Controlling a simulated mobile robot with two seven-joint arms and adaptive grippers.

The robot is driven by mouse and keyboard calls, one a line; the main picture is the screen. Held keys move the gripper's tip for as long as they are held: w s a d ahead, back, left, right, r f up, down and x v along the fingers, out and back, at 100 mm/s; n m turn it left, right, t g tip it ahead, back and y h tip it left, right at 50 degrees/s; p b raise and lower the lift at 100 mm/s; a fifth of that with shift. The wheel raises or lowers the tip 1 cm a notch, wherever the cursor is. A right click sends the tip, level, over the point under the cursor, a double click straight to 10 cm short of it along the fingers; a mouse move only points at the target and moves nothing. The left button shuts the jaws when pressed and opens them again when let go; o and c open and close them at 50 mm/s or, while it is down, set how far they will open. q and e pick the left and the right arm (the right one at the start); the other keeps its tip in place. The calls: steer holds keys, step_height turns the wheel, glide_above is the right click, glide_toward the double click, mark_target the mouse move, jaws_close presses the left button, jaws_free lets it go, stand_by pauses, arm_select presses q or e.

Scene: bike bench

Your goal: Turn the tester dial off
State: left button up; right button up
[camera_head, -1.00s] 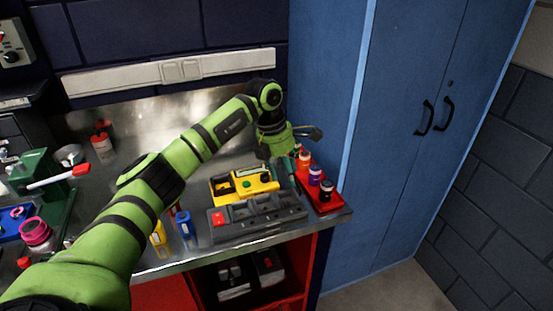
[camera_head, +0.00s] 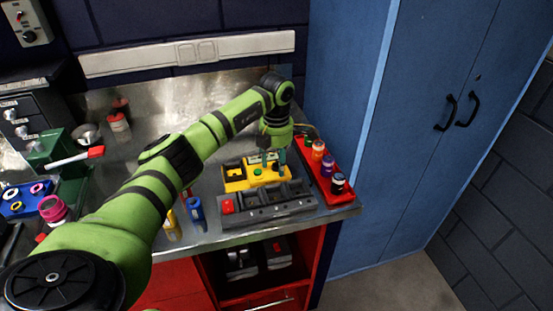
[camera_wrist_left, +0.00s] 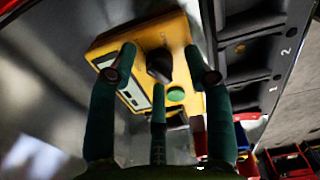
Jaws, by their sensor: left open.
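The yellow tester (camera_head: 236,186) lies on the metal bench, behind a dark grey slotted tray. In the left wrist view the tester (camera_wrist_left: 178,32) shows a black dial (camera_wrist_left: 159,63), a green button (camera_wrist_left: 176,94) and a pale display panel (camera_wrist_left: 138,97). My left gripper (camera_head: 274,157) is over the tester's right part, pointing down. In the wrist view its green fingers (camera_wrist_left: 160,76) are spread open, with the dial between the two upper fingertips; I see no clear contact. In the head view the dial is hard to make out behind the fingers. My right gripper is not in view.
The grey slotted tray (camera_head: 262,214) stands directly in front of the tester. A red rack (camera_head: 337,197) with several small bottles is close on the right. Blue (camera_head: 196,208) and yellow bottles stand left of the tray. A blue cabinet (camera_head: 365,120) bounds the right side.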

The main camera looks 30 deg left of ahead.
arm_select(q)
jaws_close()
steer(key=n, duration=1.1)
steer(key=shift+p, duration=0.35)
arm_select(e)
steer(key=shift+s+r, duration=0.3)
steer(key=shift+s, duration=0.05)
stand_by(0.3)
